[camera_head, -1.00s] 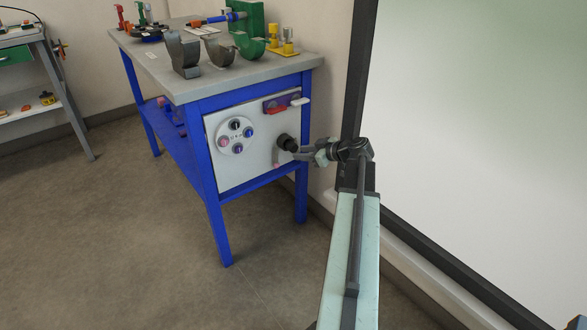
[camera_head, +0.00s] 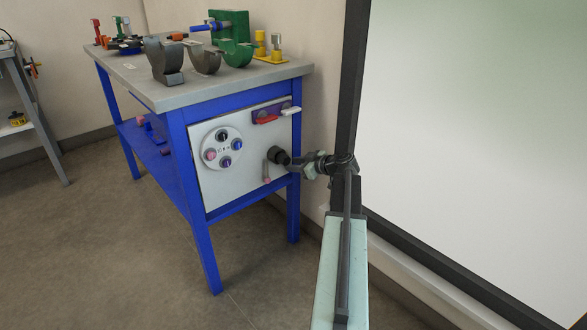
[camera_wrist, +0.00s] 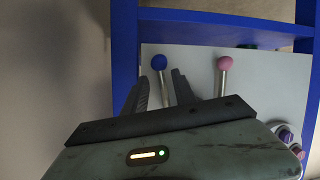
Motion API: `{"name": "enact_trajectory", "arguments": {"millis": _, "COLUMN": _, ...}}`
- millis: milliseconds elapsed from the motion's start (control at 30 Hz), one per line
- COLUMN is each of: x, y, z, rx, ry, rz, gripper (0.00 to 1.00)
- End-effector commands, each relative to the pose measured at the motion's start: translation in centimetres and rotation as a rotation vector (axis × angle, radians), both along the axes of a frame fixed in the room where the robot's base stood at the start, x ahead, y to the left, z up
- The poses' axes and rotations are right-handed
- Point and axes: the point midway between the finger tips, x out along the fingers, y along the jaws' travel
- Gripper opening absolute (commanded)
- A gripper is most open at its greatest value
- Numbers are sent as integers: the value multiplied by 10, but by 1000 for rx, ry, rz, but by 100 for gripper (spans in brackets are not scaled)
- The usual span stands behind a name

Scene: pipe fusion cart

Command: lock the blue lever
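The blue lever (camera_wrist: 159,64), a metal stem with a round blue knob, stands out from the light grey panel (camera_wrist: 195,57) in the wrist view. My gripper (camera_wrist: 157,84) is open, and its two dark fingers appear on either side of the blue lever's stem. Contact cannot be told. A similar pink lever (camera_wrist: 224,64) is just right of the fingers; it also shows on the cart's panel in the head view (camera_head: 267,180). There my arm reaches the panel's right side, and the blue lever is hidden behind the gripper (camera_head: 284,160).
A large whiteboard (camera_head: 470,140) stands close on the right. Open floor lies left.

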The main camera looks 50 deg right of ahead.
Motion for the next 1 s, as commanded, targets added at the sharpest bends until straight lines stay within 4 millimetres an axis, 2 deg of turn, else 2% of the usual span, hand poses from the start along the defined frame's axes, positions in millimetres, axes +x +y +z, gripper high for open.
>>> {"name": "enact_trajectory", "arguments": {"millis": 233, "x": 5, "y": 2, "z": -1, "rx": 1, "ry": 0, "rz": 2, "gripper": 33}}
{"name": "enact_trajectory", "arguments": {"millis": 267, "x": 5, "y": 2, "z": -1, "rx": 1, "ry": 0, "rz": 2, "gripper": 27}}
{"name": "enact_trajectory", "arguments": {"millis": 300, "x": 5, "y": 2, "z": -1, "rx": 1, "ry": 0, "rz": 2, "gripper": 16}}
{"name": "enact_trajectory", "arguments": {"millis": 367, "x": 5, "y": 2, "z": -1, "rx": 1, "ry": 0, "rz": 2, "gripper": 0}}
{"name": "enact_trajectory", "arguments": {"millis": 1000, "x": 5, "y": 3, "z": -1, "rx": 0, "ry": 2, "rz": 5, "gripper": 0}}
